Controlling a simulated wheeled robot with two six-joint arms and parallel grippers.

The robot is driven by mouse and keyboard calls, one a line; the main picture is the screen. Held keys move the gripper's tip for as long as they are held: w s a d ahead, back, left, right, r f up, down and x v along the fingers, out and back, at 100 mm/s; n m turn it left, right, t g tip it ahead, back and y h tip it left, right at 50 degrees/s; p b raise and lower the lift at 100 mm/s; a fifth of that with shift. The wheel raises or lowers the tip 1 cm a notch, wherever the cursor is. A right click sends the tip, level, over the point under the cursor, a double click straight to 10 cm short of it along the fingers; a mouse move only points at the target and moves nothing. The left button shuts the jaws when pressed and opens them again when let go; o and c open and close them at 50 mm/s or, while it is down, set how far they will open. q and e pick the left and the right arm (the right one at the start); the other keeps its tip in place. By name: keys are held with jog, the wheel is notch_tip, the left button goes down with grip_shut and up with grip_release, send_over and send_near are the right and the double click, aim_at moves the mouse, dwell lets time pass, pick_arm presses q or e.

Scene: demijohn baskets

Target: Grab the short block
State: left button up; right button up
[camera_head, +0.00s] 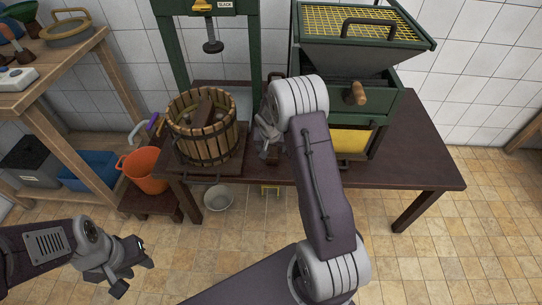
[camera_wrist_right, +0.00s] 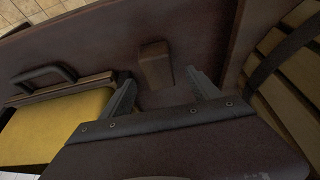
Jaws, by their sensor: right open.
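A short brown wooden block (camera_wrist_right: 155,65) stands on the dark table (camera_wrist_right: 90,45) in the right wrist view. My right gripper (camera_wrist_right: 164,88) is open, with its two fingers apart on either side of the block's near end. The block is not gripped. In the head view my right gripper (camera_head: 264,136) is low over the table, between the basket and the green machine; my own wrist hides most of that spot. My left gripper (camera_head: 134,270) is open and empty over the floor at the lower left.
The slatted basket (camera_head: 203,128) with wood pieces inside stands close left of my right gripper. The green crusher (camera_head: 350,85) stands to the right, with a yellow tray (camera_head: 349,140) below. An orange bucket (camera_head: 146,172) and a metal bowl (camera_head: 218,198) are lower down at left.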

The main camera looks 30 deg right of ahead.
aim_at(272, 151)
jog(key=b+x, duration=0.1)
jog(key=x, duration=0.4)
jog(key=shift+d+f, duration=0.1)
jog(key=shift+s, duration=0.1)
jog(key=c, duration=1.5)
jog(key=shift+r, duration=0.2)
jog(key=shift+c, duration=0.2)
notch_tip(272, 151, up, 18)
jog(key=p, duration=0.5)
jog(key=shift+p, duration=0.4)
